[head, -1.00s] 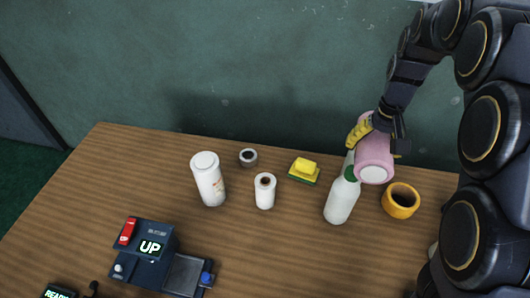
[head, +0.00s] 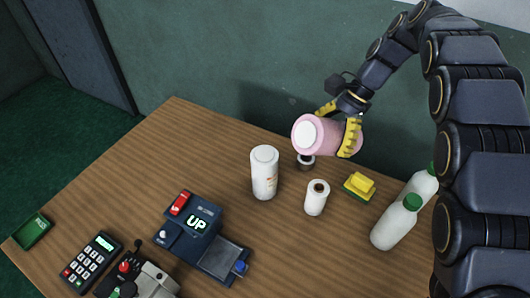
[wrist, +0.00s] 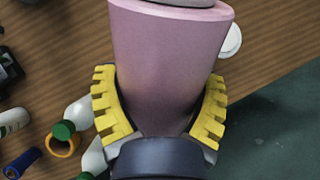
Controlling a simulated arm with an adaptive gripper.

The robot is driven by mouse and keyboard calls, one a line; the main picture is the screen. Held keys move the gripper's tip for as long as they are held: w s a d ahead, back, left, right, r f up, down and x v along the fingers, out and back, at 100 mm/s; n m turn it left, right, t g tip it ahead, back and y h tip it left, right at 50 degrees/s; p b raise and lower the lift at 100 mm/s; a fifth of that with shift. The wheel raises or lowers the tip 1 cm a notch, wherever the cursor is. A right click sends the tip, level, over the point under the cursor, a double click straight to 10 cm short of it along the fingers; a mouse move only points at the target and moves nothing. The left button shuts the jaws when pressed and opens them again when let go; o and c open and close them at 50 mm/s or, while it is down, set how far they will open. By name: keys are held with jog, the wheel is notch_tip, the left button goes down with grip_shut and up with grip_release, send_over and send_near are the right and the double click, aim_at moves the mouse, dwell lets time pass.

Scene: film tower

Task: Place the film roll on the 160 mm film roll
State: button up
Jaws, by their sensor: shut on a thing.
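My gripper (head: 338,123) is shut around a pink roll (head: 318,138), its yellow fingers on both sides. The pink roll is tilted, its white end facing left and toward the head camera. It is held in the air over the back of the table. In the wrist view the pink roll (wrist: 165,65) fills the middle. A small dark roll (head: 306,164) shows just below it in the head view, partly covered. A white roll with a brown core (head: 316,197) stands upright in front. I cannot tell which one is the 160 mm film roll.
A white canister (head: 264,174) stands left of the white roll. A yellow sponge (head: 360,186) and white bottles with green caps (head: 396,224) are to the right. A dark device reading UP (head: 198,224) is at the front. An orange ring (wrist: 62,146) shows in the wrist view.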

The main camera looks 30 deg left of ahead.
jog(key=a+r+m+t+y, duration=0.4)
jog(key=a+m+t+y, duration=0.2)
jog(key=a+m+y, duration=0.6)
jog(key=a+f+m+t, duration=0.1)
jog(key=f, duration=0.2)
jog(key=f+t+y, duration=0.1)
jog(key=f, duration=0.2)
jog(key=w+a+f+m+t+y, duration=0.1)
jog(key=f+t, duration=0.1)
jog(key=f, duration=0.2)
jog(key=shift+a+m, duration=0.3)
jog(key=o, duration=1)
jog(key=shift+o, duration=0.2)
jog(key=v, duration=1.2)
